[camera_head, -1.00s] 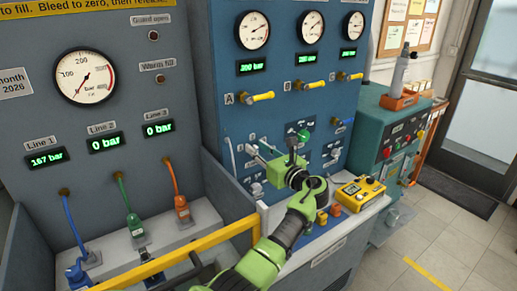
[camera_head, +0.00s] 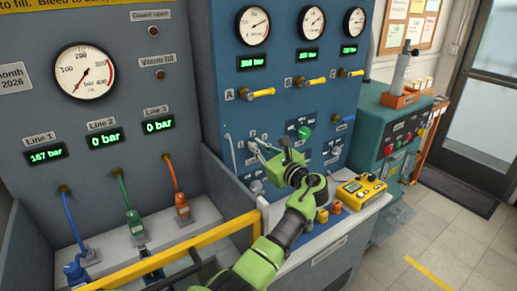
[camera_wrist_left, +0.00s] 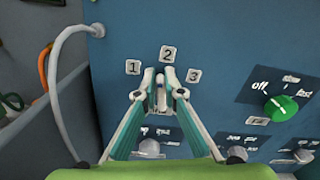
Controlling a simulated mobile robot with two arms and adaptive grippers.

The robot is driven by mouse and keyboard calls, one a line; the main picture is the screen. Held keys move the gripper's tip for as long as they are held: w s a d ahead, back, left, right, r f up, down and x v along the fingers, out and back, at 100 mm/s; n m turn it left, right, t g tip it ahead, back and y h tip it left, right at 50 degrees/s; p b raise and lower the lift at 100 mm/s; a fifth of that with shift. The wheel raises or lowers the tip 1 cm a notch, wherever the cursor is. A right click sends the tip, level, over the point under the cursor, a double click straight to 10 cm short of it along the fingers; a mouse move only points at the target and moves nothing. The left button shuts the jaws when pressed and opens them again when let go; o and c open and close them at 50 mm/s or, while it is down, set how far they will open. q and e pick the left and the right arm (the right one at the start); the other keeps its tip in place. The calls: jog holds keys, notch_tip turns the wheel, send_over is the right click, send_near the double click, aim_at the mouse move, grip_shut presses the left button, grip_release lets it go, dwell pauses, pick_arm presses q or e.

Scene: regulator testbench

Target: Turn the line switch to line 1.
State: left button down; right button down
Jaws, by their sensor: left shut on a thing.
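The line switch (camera_wrist_left: 161,98) is a small pale knob on the blue panel, below the number plates 1 (camera_wrist_left: 133,67), 2 (camera_wrist_left: 167,53) and 3 (camera_wrist_left: 194,75) in the left wrist view. My left gripper (camera_wrist_left: 161,88) is shut on this knob, with one fingertip on each side. The fingers cover much of the knob, so I cannot tell exactly which number it points to. In the head view my left gripper (camera_head: 260,150) reaches the lower left of the blue panel and hides the switch. My right gripper is not in view.
A green selector knob (camera_wrist_left: 281,107) sits right of the switch. Grey knobs (camera_wrist_left: 149,147) lie below it. A pale hose (camera_wrist_left: 62,75) curves at the left. A yellow guard bar (camera_head: 185,248) and a yellow handheld device (camera_head: 361,189) are near my arm.

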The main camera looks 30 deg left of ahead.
pick_arm(q)
jog(key=shift+s+a+f+n+b, duration=0.1)
jog(key=shift+s+f+n+b, duration=0.15)
jog(key=shift+n+b, duration=1.1)
jog(key=shift+s+a+f+n+b, duration=0.1)
jog(key=shift+s+f+n+b, duration=0.15)
jog(key=shift+n+b, duration=1.05)
jog(key=shift+s+a+f+n+b, duration=0.2)
jog(key=shift+n+b, duration=0.4)
jog(key=shift+n, duration=1.45)
jog(key=shift+d, duration=0.15)
jog(key=c, duration=2.1)
grip_release()
jog(key=shift+c, duration=0.2)
jog(key=v, duration=1.2)
jog(key=shift+s, duration=0.1)
